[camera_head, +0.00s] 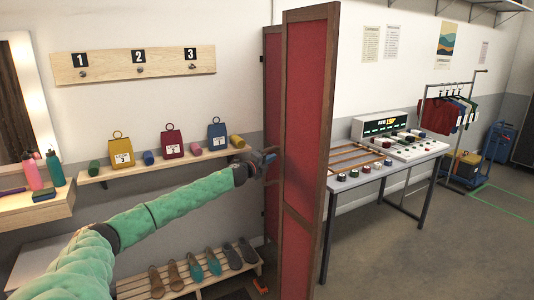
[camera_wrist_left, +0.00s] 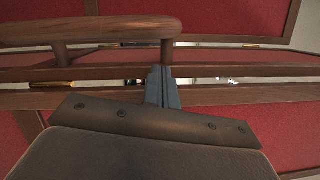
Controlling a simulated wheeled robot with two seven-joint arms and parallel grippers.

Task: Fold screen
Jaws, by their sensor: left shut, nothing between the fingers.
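The folding screen (camera_head: 307,100) stands upright in the middle of the head view, with red panels in dark wooden frames. Its panels stand at a sharp angle to each other, and a far panel shows partly behind the near one. My left gripper (camera_head: 268,158) reaches the screen's left side between the panel edges. In the left wrist view its dark fingers (camera_wrist_left: 163,88) are together and empty, close to a wooden handle bar (camera_wrist_left: 80,33) on the screen (camera_wrist_left: 245,17). I cannot tell whether they touch it. My right gripper is not in view.
Left of the screen are a wall shelf (camera_head: 103,177) with tagged bags and rolls, a numbered hook board (camera_head: 108,65) and a low shoe rack (camera_head: 190,280). Right of it stand a console table (camera_head: 430,150) and a garment rack (camera_head: 424,100). Floor (camera_head: 440,240) at the right front is clear.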

